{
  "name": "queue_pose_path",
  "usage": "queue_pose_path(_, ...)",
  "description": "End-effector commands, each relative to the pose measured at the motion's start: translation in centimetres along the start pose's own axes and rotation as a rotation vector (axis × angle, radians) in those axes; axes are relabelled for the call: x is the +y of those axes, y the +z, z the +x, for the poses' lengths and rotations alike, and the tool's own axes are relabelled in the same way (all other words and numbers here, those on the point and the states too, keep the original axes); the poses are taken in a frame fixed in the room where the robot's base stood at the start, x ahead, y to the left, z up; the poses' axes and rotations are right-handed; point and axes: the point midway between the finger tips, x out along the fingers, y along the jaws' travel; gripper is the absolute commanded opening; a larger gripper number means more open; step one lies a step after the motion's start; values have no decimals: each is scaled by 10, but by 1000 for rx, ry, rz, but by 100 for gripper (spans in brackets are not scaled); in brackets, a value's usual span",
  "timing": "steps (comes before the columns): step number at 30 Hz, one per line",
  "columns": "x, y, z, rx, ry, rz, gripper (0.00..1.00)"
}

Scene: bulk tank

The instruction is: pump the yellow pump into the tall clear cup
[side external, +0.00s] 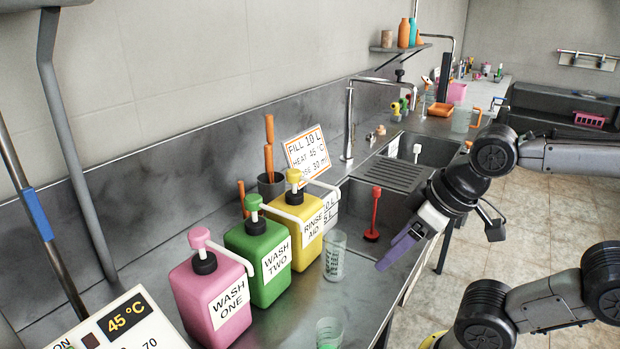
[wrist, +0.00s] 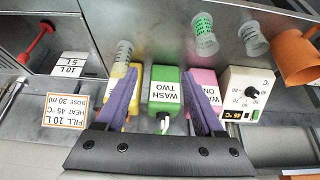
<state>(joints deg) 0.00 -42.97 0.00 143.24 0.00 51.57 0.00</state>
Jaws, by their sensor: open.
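The yellow pump bottle (side external: 305,245), labelled RINSE AID, stands upright on the steel counter, its yellow pump head (side external: 293,176) raised on top. A tall clear cup (side external: 335,262) with dark markings stands just right of it; the cup also shows in the wrist view (wrist: 123,54). My gripper (side external: 384,264) is open and empty, to the right of the cup and apart from it. In the wrist view my gripper's purple fingers (wrist: 161,75) spread in front of the bottles, and one finger hides part of the yellow bottle (wrist: 133,78).
A green bottle (side external: 258,262) and a pink bottle (side external: 210,300) stand left of the yellow one. A green-marked cup (wrist: 203,38), another clear cup (wrist: 252,42) and an orange jug (wrist: 297,58) stand nearby.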

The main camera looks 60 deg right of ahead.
Motion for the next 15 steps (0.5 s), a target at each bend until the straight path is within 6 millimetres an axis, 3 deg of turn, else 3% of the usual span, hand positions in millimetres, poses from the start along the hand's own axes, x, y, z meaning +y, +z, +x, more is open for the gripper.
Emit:
queue_pose_path(6,0,0,0,0,0,0,70)
queue_pose_path(12,-1,-1,0,2,-5,-45,36)
queue_pose_path(15,-9,-19,-12,50,-36,-117,18)
